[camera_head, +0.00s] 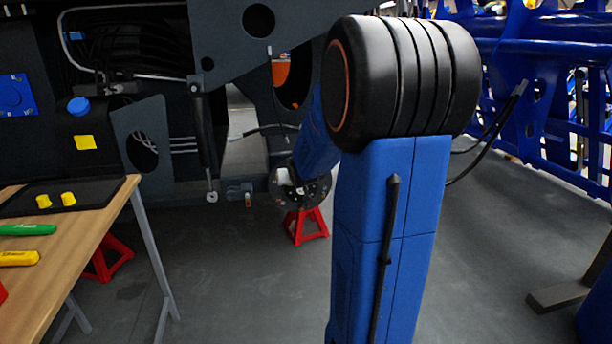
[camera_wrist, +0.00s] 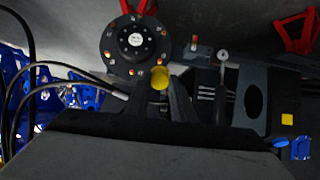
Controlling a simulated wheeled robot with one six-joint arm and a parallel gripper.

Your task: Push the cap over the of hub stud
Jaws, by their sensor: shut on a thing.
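My gripper (camera_wrist: 160,88) is shut on a yellow cap (camera_wrist: 158,77), seen between its two dark fingers in the wrist view. The round dark hub (camera_wrist: 134,41) lies just beyond the cap, with several copper-coloured studs around its rim. The cap overlaps the hub's lower right rim in the picture. Whether it touches or covers a stud there cannot be told. In the camera_head view the hub (camera_head: 318,190) is low behind my arm, partly hidden, and my gripper and the held cap cannot be made out clearly.
Two more yellow caps (camera_head: 68,198) lie on a black tray (camera_head: 100,190) on the wooden table (camera_head: 75,240) at left. Green and yellow tools lie there too. A red stand (camera_head: 306,226) is below the hub. Dark chassis panels and a strut (camera_head: 202,130) are left of the hub.

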